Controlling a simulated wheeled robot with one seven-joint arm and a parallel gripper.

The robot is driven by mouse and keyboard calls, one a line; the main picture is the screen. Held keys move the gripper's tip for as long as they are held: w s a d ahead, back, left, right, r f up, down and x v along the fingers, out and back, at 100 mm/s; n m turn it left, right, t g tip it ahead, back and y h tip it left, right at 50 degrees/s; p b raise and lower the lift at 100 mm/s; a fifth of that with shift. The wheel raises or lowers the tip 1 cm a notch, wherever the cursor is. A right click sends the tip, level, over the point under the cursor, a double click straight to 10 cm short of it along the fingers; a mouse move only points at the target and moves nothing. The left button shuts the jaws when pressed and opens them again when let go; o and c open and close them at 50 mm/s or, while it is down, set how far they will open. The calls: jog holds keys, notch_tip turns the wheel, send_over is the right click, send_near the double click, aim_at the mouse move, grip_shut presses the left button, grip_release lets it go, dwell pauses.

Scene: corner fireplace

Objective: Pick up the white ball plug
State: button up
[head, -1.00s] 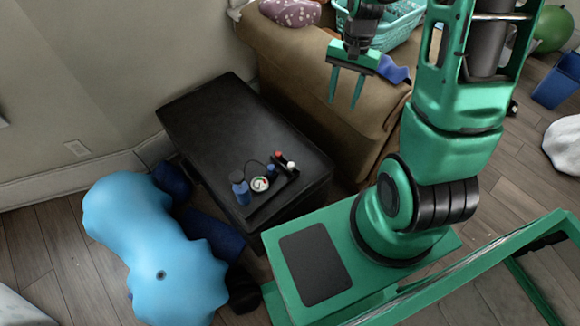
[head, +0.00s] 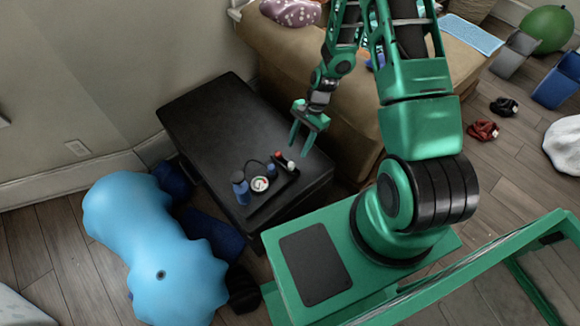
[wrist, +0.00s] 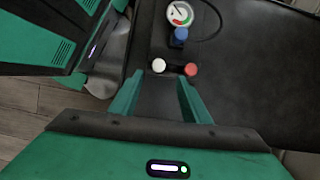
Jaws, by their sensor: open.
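The white ball plug (wrist: 159,65) shows in the wrist view as a small round white end beside a red one, both on a dark bar. In the head view the white plug (head: 290,166) sits at the right side of a small dark tray on the black chest. My gripper (head: 299,149) is open and empty, above the chest and close to the plugs. In the wrist view my gripper (wrist: 156,95) has its two green fingers apart, with the white plug just beyond the tips, nearer the left finger. The plug's lower part is hidden.
The red plug (wrist: 190,69) is right beside the white one. A gauge (head: 260,184), a blue plug (head: 271,170) and a blue bottle (head: 240,188) stand nearby on the black chest (head: 215,120). A brown sofa (head: 290,70) rises behind it. The chest's far part is bare.

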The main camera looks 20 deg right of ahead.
aim_at(292, 164)
jog(key=shift+x, duration=4.1)
grip_shut()
jog(key=shift+r, duration=0.15)
